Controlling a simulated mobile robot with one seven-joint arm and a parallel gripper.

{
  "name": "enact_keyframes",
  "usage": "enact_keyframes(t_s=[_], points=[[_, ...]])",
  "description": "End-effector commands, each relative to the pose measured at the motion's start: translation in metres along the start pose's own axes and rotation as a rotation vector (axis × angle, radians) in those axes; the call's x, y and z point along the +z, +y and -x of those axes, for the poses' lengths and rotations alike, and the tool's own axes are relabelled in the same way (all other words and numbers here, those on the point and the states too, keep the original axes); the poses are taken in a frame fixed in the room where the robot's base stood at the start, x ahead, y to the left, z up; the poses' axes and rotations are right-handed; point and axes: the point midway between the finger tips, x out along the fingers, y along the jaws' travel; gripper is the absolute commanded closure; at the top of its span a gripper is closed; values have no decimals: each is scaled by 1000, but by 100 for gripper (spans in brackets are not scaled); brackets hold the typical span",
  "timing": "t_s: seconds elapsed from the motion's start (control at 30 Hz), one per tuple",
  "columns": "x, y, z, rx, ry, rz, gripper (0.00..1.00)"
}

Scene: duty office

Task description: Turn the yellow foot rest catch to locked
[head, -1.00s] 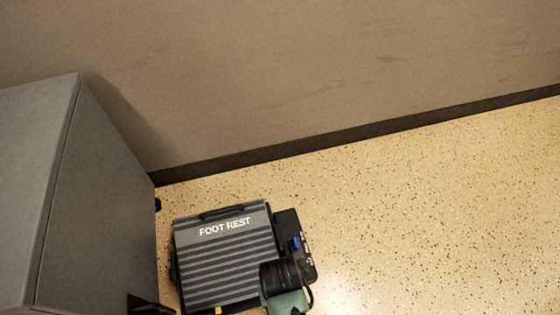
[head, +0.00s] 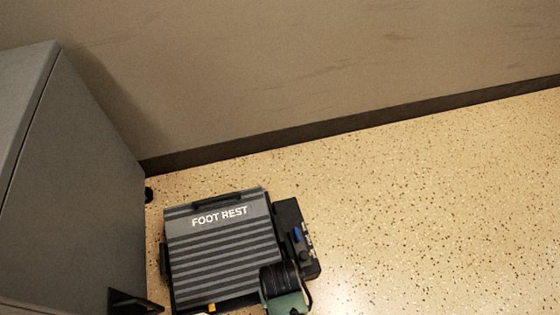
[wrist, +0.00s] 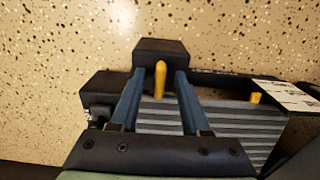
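The grey ribbed foot rest (head: 215,255) lies on the floor in the head view, its name printed at the far edge. In the wrist view its ribbed plate (wrist: 215,120) is partly hidden by my gripper. A yellow upright catch (wrist: 160,80) stands against a black block (wrist: 162,50). My gripper (wrist: 159,76) is open, with one blue finger on each side of this catch and visible gaps between. A second small yellow piece (wrist: 255,98) shows further right. In the head view, a yellow piece (head: 212,308) sits at the near edge; my wrist hides the near right corner.
A grey cabinet (head: 75,190) stands close on the left of the foot rest. A wall with a dark skirting (head: 350,131) runs behind. The speckled floor (head: 440,220) to the right is clear.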

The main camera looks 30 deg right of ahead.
Motion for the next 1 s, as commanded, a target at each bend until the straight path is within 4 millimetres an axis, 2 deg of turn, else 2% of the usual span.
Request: enact_keyframes(t_s=[0.03,0.23,0.67,1.0], points=[[0,0,0,0,0,0,64],[0,0,0,0,0,0,100],[0,0,2,0,-1,-20,100],[1,0,7,0,-4,-202,100]])
